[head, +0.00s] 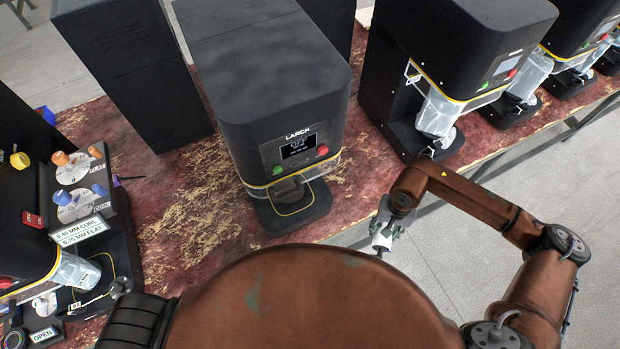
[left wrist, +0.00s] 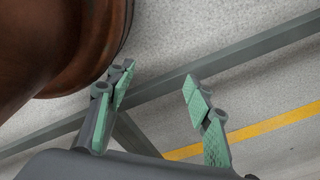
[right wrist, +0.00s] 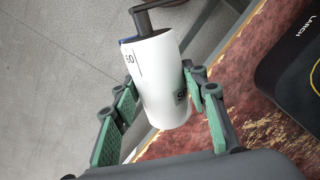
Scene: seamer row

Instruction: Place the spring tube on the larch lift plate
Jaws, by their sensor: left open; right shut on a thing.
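My right gripper (right wrist: 163,108) is shut on a white cylinder (right wrist: 160,75), the spring tube as far as I can tell. It has dark markings including "50" and a dark bent handle at its far end. In the head view my right gripper (head: 383,232) is beyond the table's front edge, right of the LARCH machine (head: 290,110). The larch lift plate (head: 296,212) is low at the machine's front, dark with a yellow outline; a dark block above hides part of it. Nothing white stands there. My left gripper (left wrist: 160,110) is open and empty over the floor, outside the head view.
More black machines (head: 440,50) with clear guards stand along the table to the right. At left are a stand with knobs (head: 78,185) and labels, and another machine. The worn red table top (head: 180,215) is bare left of the LARCH machine.

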